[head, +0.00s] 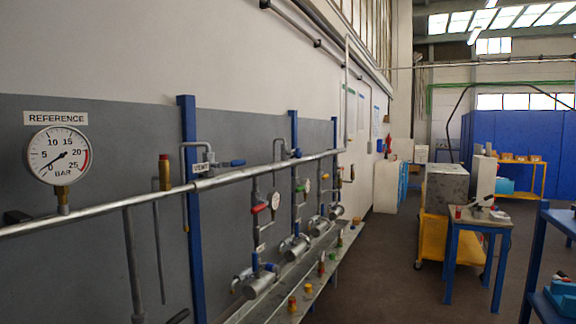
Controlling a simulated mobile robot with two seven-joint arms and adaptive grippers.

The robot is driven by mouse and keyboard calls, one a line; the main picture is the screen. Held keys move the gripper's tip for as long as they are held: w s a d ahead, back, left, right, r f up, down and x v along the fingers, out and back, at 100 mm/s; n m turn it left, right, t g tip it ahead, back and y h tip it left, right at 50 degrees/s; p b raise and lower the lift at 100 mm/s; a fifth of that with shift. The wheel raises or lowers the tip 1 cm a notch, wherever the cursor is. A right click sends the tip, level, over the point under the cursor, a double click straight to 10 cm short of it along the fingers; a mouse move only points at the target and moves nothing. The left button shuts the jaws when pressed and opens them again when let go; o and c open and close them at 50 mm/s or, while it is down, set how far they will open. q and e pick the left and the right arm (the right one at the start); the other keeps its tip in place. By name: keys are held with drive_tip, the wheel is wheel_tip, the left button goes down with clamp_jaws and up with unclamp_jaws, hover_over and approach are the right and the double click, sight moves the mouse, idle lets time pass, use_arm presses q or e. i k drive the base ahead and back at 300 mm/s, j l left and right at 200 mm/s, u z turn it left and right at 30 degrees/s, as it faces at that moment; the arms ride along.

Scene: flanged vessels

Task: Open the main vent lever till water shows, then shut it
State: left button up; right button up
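A white VENT label (201,168) hangs by the long grey main pipe (110,208), left of centre in the head view. A blue lever (236,163) lies roughly level just right of the label. A thin bent grey pipe (196,145) rises by the label. I see no water at the vent. The REFERENCE gauge (56,155) at the left has its needle pointing to the lower left, near the zero end of its scale. Neither of my grippers is in view.
Several silver flanged vessels (260,284) with valves stand on a long bench (280,300) along the wall. Blue posts (190,130) carry the pipe. A small blue table (478,224) and a yellow cart (436,235) stand right. The grey floor (390,270) between is clear.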

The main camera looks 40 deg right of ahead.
sight(239, 162)
drive_tip(key=z, duration=1.15)
drive_tip(key=i+l+u, duration=0.15)
drive_tip(key=i+l, duration=0.15)
drive_tip(key=i+l+u, duration=0.3)
drive_tip(key=i+l, duration=0.2)
drive_tip(key=l, duration=0.15)
drive_tip(key=i+l+u, duration=0.15)
drive_tip(key=l, duration=0.25)
drive_tip(key=i+l+u, duration=0.15)
drive_tip(key=i+l, duration=0.15)
drive_tip(key=i+l+u, duration=0.1)
drive_tip(key=l, duration=0.4)
drive_tip(key=i+l+u, duration=0.15)
drive_tip(key=i+l, duration=0.15)
drive_tip(key=l, duration=0.15)
drive_tip(key=i+l+u, duration=0.15)
drive_tip(key=l, duration=0.35)
